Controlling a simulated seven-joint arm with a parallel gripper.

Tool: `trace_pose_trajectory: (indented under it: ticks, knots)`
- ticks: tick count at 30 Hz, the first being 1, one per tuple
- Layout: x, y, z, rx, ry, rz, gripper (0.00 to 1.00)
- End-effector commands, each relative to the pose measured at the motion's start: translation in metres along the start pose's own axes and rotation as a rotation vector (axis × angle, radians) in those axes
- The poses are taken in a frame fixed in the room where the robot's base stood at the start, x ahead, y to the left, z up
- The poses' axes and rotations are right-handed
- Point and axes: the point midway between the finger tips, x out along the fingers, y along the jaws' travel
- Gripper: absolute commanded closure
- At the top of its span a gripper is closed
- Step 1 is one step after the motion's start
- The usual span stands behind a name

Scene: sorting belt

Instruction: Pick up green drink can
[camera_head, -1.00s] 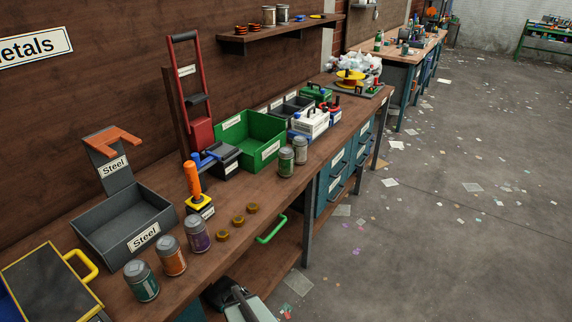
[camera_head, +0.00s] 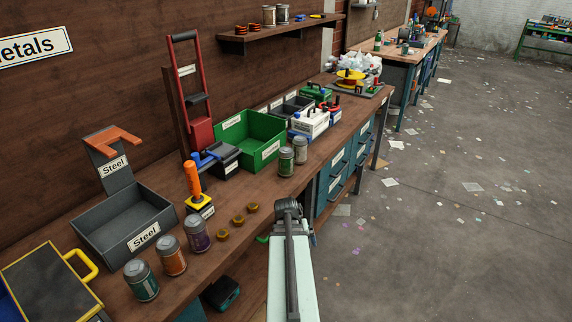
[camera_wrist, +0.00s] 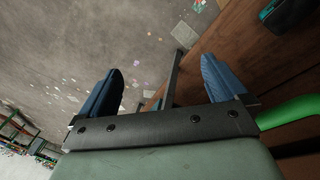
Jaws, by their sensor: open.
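A dark green can (camera_head: 141,281) stands upright at the near end of the row of cans on the bench's front part. Two grey-green cans (camera_head: 286,161) (camera_head: 300,150) stand farther along near the bench edge; which one the task means is not certain. My gripper (camera_wrist: 162,68) is open and empty, its two blue fingers apart above floor and wood in the wrist view. In the head view my arm's end (camera_head: 288,208) is at the bench's front edge, right of the brown rings and apart from every can. No can shows in the wrist view.
An orange can (camera_head: 171,255) and a purple can (camera_head: 197,234) stand beside the dark green one. Several small brown rings (camera_head: 238,221) lie nearby. A grey Steel bin (camera_head: 95,238) and a green bin (camera_head: 225,143) stand behind.

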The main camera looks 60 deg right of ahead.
Motion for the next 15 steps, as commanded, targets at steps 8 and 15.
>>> trace_pose_trajectory:
  ticks: [8, 15]
  knots:
    - [-0.061, 0.05, -0.075, 0.152, 0.113, -0.027, 0.01]
    - [-0.127, 0.067, -0.154, 0.224, 0.187, -0.07, 0.01]
